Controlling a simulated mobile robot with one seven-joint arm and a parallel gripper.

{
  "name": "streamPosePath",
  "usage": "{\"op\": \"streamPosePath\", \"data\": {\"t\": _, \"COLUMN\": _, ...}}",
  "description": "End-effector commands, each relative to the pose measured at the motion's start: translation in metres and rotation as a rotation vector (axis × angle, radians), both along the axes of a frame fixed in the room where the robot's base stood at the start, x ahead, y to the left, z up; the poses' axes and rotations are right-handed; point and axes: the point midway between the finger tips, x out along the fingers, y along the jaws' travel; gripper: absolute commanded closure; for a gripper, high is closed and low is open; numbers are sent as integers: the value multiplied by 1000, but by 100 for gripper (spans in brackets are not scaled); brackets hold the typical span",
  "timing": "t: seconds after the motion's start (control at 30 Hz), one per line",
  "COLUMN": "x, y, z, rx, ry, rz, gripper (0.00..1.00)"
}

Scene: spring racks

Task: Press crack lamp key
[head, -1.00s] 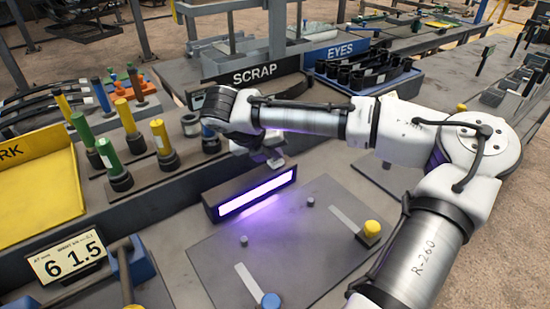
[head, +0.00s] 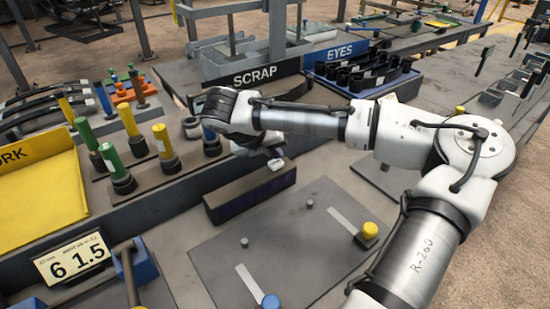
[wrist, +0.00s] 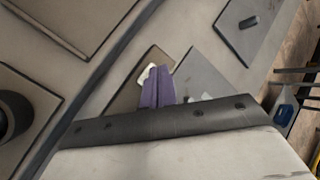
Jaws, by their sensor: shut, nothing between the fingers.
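The crack lamp (head: 250,190) is a long dark box on the bench, and its front strip is dark, unlit. A small pale key (head: 276,164) sits on top near its right end. My gripper (head: 274,153) is shut and empty, pointing down right at the key. I cannot tell whether the tips touch it. In the wrist view the purple fingers of my gripper (wrist: 158,84) hide part of the key, whose pale edge (wrist: 147,74) shows beside the fingertips. The lamp's top (wrist: 130,92) lies under them.
A grey plate (head: 300,240) with a yellow button (head: 372,229) and a blue button (head: 271,301) lies in front of the lamp. Upright springs with coloured tops (head: 166,145) stand on a rack to the left. A SCRAP bin (head: 265,74) and a blue EYES tray (head: 350,85) stand behind.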

Motion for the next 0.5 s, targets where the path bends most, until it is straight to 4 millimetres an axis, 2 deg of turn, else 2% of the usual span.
{"op": "streamPosePath", "data": {"t": 0.27, "x": 0, "y": 0, "z": 2, "rx": 0, "ry": -1, "rz": 0, "gripper": 100}}
{"op": "streamPosePath", "data": {"t": 0.5, "x": 0, "y": 0, "z": 22, "rx": 1, "ry": -1, "rz": 1, "gripper": 100}}
